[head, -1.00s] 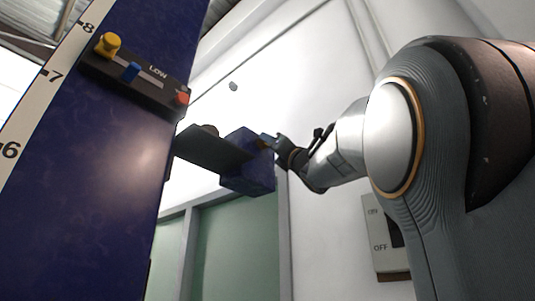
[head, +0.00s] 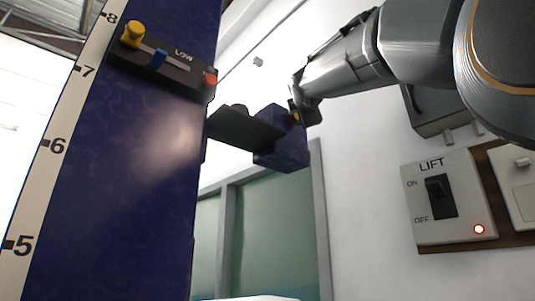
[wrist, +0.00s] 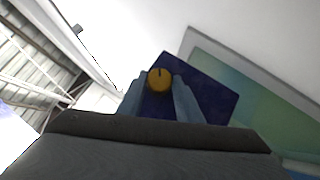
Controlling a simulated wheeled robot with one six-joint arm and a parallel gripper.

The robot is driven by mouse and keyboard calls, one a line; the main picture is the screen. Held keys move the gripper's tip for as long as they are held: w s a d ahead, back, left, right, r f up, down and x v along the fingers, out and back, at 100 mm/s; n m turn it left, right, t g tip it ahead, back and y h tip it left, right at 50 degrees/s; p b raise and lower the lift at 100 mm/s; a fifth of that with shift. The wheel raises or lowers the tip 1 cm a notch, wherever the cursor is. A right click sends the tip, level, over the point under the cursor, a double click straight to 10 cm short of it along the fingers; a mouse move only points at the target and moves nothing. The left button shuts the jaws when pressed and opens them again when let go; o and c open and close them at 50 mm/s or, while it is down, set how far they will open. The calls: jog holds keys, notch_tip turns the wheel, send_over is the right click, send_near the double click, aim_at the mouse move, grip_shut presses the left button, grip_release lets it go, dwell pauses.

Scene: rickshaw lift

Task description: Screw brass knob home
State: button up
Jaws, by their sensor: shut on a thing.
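The brass knob (wrist: 158,80) shows in the wrist view as a round yellow-brown disc with a dark mark at its top edge. It sits against the face of a dark blue block (wrist: 212,95). My gripper (wrist: 158,88) is shut on the knob, with one grey-blue finger on each side. In the head view my gripper (head: 297,112) meets the right side of the blue block (head: 282,150), and only a small bit of the knob (head: 294,117) shows. How deep the knob sits cannot be told.
A dark plate (head: 243,130) joins the block to a tall blue column (head: 135,170) with a number scale. The column carries a LOW panel (head: 160,68) with yellow, blue and red parts. A LIFT switch box (head: 448,198) with a lit red lamp is on the wall at right.

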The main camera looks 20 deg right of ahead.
jog(key=shift+r+m+g+y+p, duration=0.3)
jog(key=shift+m+g+p, duration=0.25)
jog(key=shift+m+g, duration=0.55)
jog(key=shift+r+m+g+y+p, duration=0.15)
jog(key=shift+r+m+g+p, duration=0.3)
jog(key=shift+m+g, duration=0.65)
jog(key=shift+r+m+g+y+p, duration=0.25)
jog(key=shift+m+g+p, duration=0.5)
jog(key=shift+m, duration=0.55)
jog(key=shift+s+a, duration=0.1)
jog(key=shift+f+g, duration=0.1)
jog(key=shift+g, duration=0.15)
jog(key=o, duration=1.1)
jog(key=shift+f, duration=0.1)
jog(key=shift+c, duration=0.2)
jog(key=v, duration=0.7)
jog(key=shift+s+b, duration=0.3)
